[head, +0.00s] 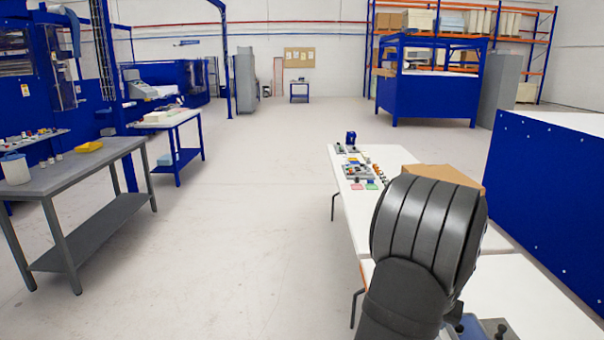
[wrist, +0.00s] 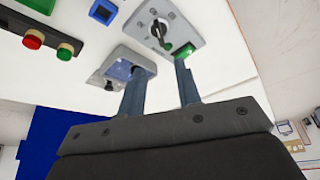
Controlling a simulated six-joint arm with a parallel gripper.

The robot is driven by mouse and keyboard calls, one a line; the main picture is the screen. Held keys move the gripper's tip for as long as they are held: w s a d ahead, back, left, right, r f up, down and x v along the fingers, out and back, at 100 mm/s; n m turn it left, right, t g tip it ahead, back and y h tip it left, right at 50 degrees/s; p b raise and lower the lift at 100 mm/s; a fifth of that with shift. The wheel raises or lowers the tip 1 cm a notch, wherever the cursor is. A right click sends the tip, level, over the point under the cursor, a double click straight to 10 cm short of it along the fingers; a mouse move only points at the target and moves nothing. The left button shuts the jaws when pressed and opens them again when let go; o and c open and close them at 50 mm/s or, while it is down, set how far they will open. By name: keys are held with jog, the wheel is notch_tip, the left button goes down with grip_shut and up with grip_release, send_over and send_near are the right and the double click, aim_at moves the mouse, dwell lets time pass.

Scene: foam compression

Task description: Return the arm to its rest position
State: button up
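My gripper (wrist: 160,72) shows in the wrist view with its two dark fingers apart and only white surface between them. It is open and empty. The left fingertip overlaps a grey box with a bluish part (wrist: 122,65). The right fingertip overlaps the green part of a grey plate (wrist: 196,22) with a black knob. I cannot tell whether either finger touches these. In the head view my dark, rounded arm link fills the lower right, and the gripper itself cannot be made out.
A white table (head: 375,212) holds several small devices (head: 358,172) and a cardboard box (head: 440,174) close behind my arm. A blue-sided bench (head: 545,190) stands to the right. A grey workbench (head: 95,165) stands to the left. The floor between is clear.

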jog(key=v, duration=0.6)
jog(key=x, duration=1.7)
jog(key=shift+f, duration=0.35)
jog(key=shift+w+d+f, duration=0.15)
jog(key=shift+n, duration=0.3)
jog(key=v, duration=1.7)
jog(key=shift+s+r, duration=0.25)
